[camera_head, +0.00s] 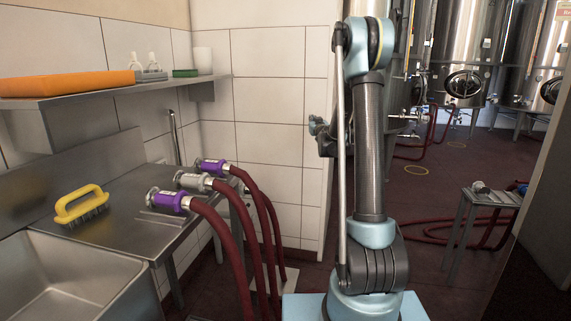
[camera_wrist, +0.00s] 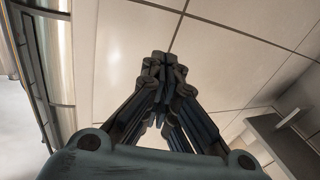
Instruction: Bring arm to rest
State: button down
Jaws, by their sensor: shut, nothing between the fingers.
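My arm stands upright in the head view, in front of the tiled wall's right edge. In the wrist view my gripper (camera_wrist: 165,72) has its dark fingers drawn together at the tips, with nothing between them. It points toward white tiles and appears clear of any object. In the head view the gripper is mostly hidden by my arm; only dark parts show left of the upper link.
A steel counter (camera_head: 130,200) at left bears a yellow brush (camera_head: 80,207) and hose ends, two with purple fittings (camera_head: 168,201). A shelf (camera_head: 120,92) hangs above. A small metal table (camera_head: 490,197) stands at right. Steel tanks (camera_head: 465,50) stand behind, past open red floor.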

jog(key=s+d+f+m+g+h, duration=0.1)
jog(key=s+d+m+g+h, duration=0.3)
jog(key=s, duration=0.8)
jog(key=s+d+f+g+h, duration=0.1)
jog(key=s+d+g+h, duration=0.15)
jog(key=s+d, duration=0.7)
jog(key=s+a+f+g+y, duration=0.1)
jog(key=s+f, duration=0.5)
jog(key=s, duration=0.8)
jog(key=s+a+f+n+g+y, duration=0.1)
jog(key=s+a+f+g, duration=0.3)
jog(key=s, duration=1)
jog(key=s+a+f+g+y, duration=0.1)
jog(key=s+f+g, duration=0.4)
jog(key=s, duration=0.9)
notch_tip(320, 180, down, 3)
jog(key=shift+s+a+n, duration=0.15)
jog(key=shift+a+n, duration=0.15)
jog(key=shift+a, duration=0.6)
jog(key=shift+y, duration=0.25)
jog(key=shift+w+f, duration=0.2)
jog(key=shift+w, duration=0.3)
